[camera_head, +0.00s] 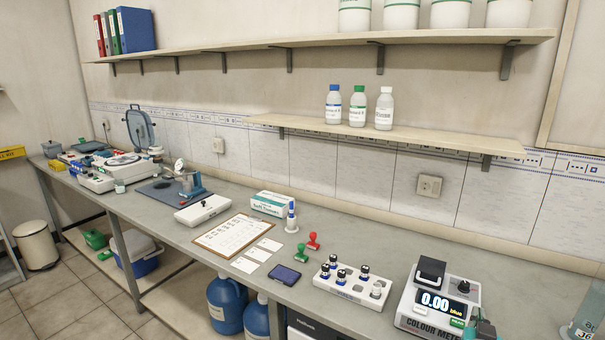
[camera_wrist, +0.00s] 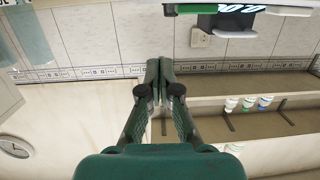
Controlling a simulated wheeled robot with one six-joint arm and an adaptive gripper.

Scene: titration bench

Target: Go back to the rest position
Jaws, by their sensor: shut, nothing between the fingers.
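My gripper (camera_wrist: 160,70) is shut and empty in the wrist view, its two dark green fingers together. That view is upside down. The colour meter (camera_head: 418,308) stands at the right of the bench, its display reading 0.00, with a black block on top. Part of the meter (camera_wrist: 222,22) also shows at the top of the wrist view, apart from the fingers. A dark green part at the meter's lower right corner in the head view looks like my gripper, partly hiding the meter's front.
A white rack (camera_head: 345,287) with several small vials stands left of the meter. Red (camera_head: 313,240) and green (camera_head: 300,252) stamps, a clipboard (camera_head: 228,234) and cards lie farther left. Three bottles (camera_head: 358,107) stand on the lower shelf (camera_head: 400,137) above the bench.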

